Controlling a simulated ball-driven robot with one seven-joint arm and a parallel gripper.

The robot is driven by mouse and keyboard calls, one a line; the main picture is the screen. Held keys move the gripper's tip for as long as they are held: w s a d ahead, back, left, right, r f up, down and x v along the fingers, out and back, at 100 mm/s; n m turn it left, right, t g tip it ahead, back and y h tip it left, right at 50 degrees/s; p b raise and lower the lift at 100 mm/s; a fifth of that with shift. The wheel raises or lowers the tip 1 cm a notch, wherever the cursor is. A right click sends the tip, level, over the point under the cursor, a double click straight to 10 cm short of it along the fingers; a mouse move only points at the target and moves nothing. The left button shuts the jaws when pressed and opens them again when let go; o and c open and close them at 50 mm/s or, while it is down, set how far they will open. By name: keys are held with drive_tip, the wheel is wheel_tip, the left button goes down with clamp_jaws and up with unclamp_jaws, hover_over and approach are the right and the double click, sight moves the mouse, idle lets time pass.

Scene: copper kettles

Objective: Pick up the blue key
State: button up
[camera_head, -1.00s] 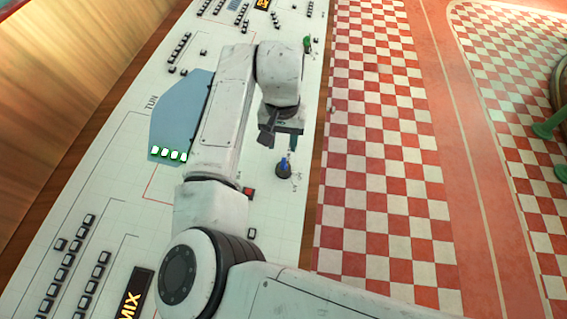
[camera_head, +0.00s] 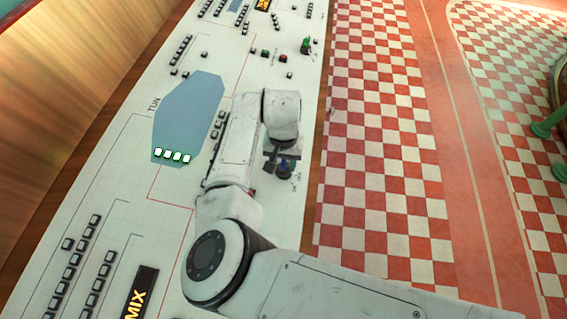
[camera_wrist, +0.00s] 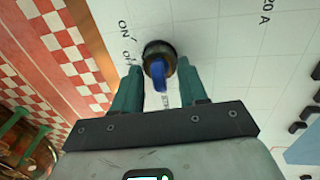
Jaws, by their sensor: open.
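The blue key (camera_wrist: 158,72) sits in a dark round switch base (camera_wrist: 157,49) on the white panel, with lettering beside it. In the wrist view it lies between the two green fingers of my gripper (camera_wrist: 160,82), which is open. The fingertips are on either side of the key and its base; I cannot tell whether they touch. In the head view my gripper (camera_head: 281,163) is over the key's spot near the panel's right edge, and only a bit of blue shows below the wrist.
A green key (camera_head: 305,45) stands farther up the white panel (camera_head: 180,195). Red and green buttons (camera_head: 265,53) and rows of dark buttons lie around. Beyond the panel's right edge is a red and white checkered floor (camera_head: 375,150).

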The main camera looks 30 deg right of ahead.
clamp_jaws()
drive_tip(key=shift+r, duration=0.15)
idle(0.4)
